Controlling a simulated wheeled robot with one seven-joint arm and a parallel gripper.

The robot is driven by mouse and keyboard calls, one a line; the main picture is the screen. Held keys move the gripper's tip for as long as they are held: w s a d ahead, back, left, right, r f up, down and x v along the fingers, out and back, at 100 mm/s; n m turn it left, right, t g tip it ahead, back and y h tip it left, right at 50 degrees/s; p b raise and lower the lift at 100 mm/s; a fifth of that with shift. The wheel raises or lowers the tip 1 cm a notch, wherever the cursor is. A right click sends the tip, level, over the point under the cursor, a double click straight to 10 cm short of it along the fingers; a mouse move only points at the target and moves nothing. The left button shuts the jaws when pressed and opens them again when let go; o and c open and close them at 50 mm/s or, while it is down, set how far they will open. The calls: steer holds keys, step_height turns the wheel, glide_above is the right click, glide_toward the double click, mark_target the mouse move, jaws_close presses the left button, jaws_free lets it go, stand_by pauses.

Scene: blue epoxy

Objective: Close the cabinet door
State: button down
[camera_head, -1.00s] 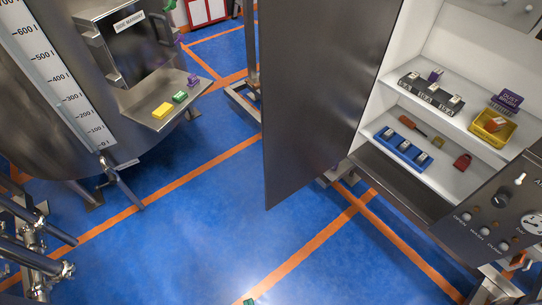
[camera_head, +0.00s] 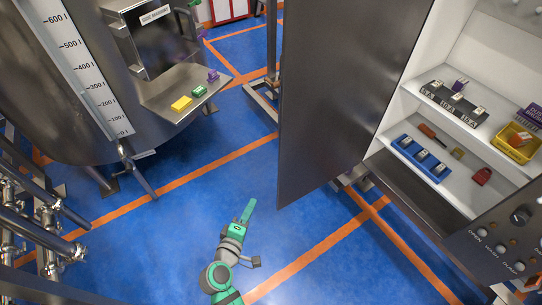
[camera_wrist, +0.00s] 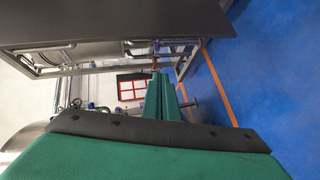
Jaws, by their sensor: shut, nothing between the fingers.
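The cabinet door (camera_head: 338,100) is a dark steel panel standing wide open, hinged at the left side of the white cabinet (camera_head: 472,68). Its surface also shows across the top of the wrist view (camera_wrist: 190,18). My gripper (camera_head: 250,204) is green and shut with nothing in it. In the head view it is left of and below the door's lower free corner, apart from it in the picture. The gripper's fingers (camera_wrist: 163,98) point ahead in the wrist view. The exact gap between fingers and door cannot be told.
Inside the cabinet are a blue tray (camera_head: 437,177), a yellow bin (camera_head: 518,150), a red item and a screwdriver on shelves. A control panel (camera_head: 500,215) stands at lower right. A steel tank (camera_head: 40,130) with a ledge is at left. Blue floor between is clear.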

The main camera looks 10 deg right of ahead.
steer(key=w+r+m+g+h, duration=0.1)
steer(key=w+r+h, duration=0.2)
steer(key=r, duration=0.4)
steer(key=w+r+m+g+h, duration=0.1)
steer(key=w+r+m+h, duration=0.1)
steer(key=w+r+h, duration=0.35)
steer(key=d+r+y, duration=0.1)
steer(key=d+y, duration=0.1)
steer(key=d, duration=0.7)
steer(key=shift+r, duration=0.2)
